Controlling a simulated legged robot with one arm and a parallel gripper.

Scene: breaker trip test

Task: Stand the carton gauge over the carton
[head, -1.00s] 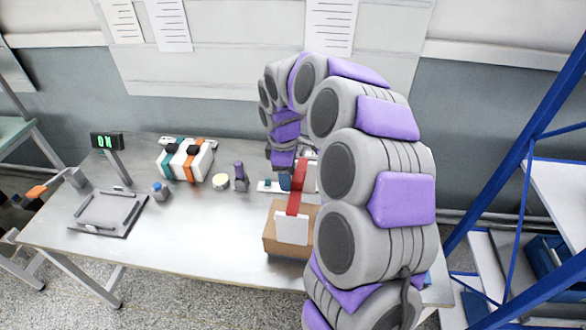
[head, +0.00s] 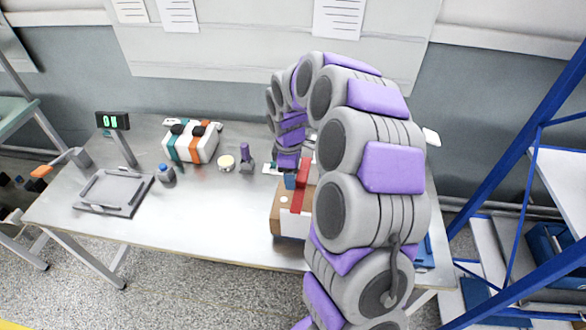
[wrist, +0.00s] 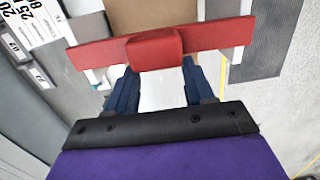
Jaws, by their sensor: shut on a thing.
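The carton (head: 277,213) is a brown box near the table's front edge, partly hidden by my arm in the head view. The carton gauge has a red crossbar (head: 300,195) with a raised middle block and pale legs. In the wrist view, the red bar (wrist: 210,36) spans the picture with a pale leg below each end, and brown cardboard (wrist: 150,14) shows beyond it. My gripper (wrist: 160,72) has its blue fingers shut on the gauge at the middle block. In the head view the bar lies over or beside the carton; I cannot tell whether the legs straddle it.
A grey tray fixture (head: 113,192), a display on a post (head: 113,121), a striped white case (head: 192,143), a blue-topped part (head: 166,173), a round cream piece (head: 227,162) and a purple-handled tool (head: 246,158) stand left on the table. A blue rack (head: 510,200) stands right.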

